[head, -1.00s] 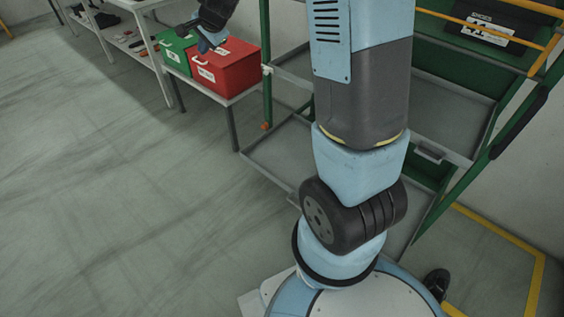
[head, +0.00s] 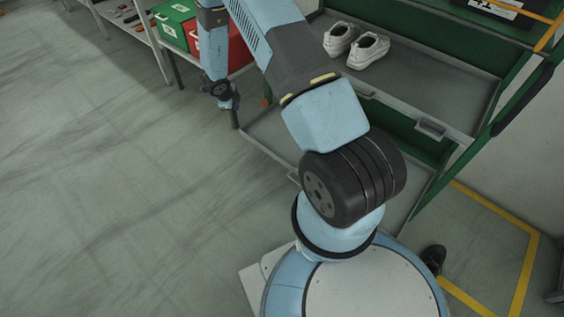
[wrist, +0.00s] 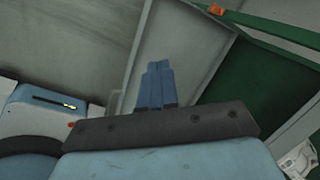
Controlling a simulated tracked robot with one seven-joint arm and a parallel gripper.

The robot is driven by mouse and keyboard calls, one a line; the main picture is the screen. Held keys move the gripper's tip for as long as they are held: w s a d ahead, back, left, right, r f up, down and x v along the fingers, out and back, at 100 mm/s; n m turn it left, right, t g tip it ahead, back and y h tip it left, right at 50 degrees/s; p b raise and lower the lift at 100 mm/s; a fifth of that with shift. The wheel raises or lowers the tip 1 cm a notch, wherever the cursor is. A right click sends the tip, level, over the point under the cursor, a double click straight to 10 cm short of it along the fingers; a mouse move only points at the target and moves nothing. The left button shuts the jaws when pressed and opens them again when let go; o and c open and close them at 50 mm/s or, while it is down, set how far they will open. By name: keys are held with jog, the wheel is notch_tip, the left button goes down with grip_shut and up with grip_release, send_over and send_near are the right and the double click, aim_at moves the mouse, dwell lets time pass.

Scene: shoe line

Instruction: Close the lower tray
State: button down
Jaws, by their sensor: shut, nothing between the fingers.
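The lower tray (head: 268,132) is a shallow grey tray low on the green rack, pulled out towards me. My arm hides its middle; its right part shows beside my arm. My gripper (head: 231,104) points down by the lower tray's left corner, at the left of the rack. It looks apart from the tray, though the exact gap is hard to judge. In the wrist view my blue fingers (wrist: 157,82) are together and empty, in front of a grey tray surface (wrist: 190,45).
The upper tray (head: 440,90), also out, holds white shoes (head: 355,45). A red crate (head: 239,52) and a green crate (head: 176,22) stand on a bench at the left. Yellow floor tape (head: 528,265) runs at the right. The floor at the left is clear.

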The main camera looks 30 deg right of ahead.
jog(key=s+d+f+m+g+h, duration=0.25)
jog(key=s+f, duration=0.45)
jog(key=f, duration=0.5)
jog(key=m+g+h, duration=0.1)
jog(key=m+g, duration=0.2)
send_near(287, 166)
notch_tip(287, 166, down, 4)
jog(key=s+d, duration=0.1)
jog(key=s, duration=0.1)
jog(key=shift+w+d+r, duration=0.1)
jog(key=shift+w+d, duration=0.15)
jog(key=shift+d, duration=0.2)
jog(key=shift+w+d+r, duration=0.1)
jog(key=shift+w+d, duration=0.15)
jog(key=shift+d, duration=0.2)
